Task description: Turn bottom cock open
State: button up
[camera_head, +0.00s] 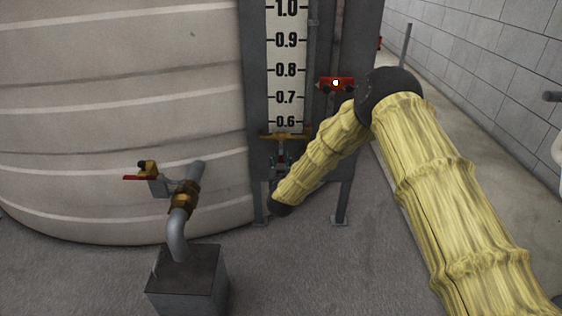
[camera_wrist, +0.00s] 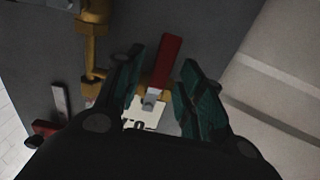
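My gripper (camera_wrist: 162,60) is open in the wrist view, its two dark teal fingers apart. A red lever handle (camera_wrist: 167,56) lies between the fingertips, with a gap visible on each side. The handle joins a small grey nut (camera_wrist: 151,98) and brass fitting deeper between the fingers. In the head view, brass fittings (camera_head: 283,136) sit just below the 0.6 mark at the foot of the white level gauge (camera_head: 286,70). A small red and dark cluster shows under them, too small to tell cock from fingers. My yellow-sleeved arm reaches in from the right.
A large pale tank (camera_head: 120,100) fills the left. A pipe with a red-handled valve (camera_head: 140,177) rises from a grey block (camera_head: 188,285) on the floor. Another red fitting (camera_head: 336,84) is right of the gauge. A brass pipe (camera_wrist: 93,50) stands beside my left finger.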

jog(key=shift+w, duration=0.75)
grip_shut()
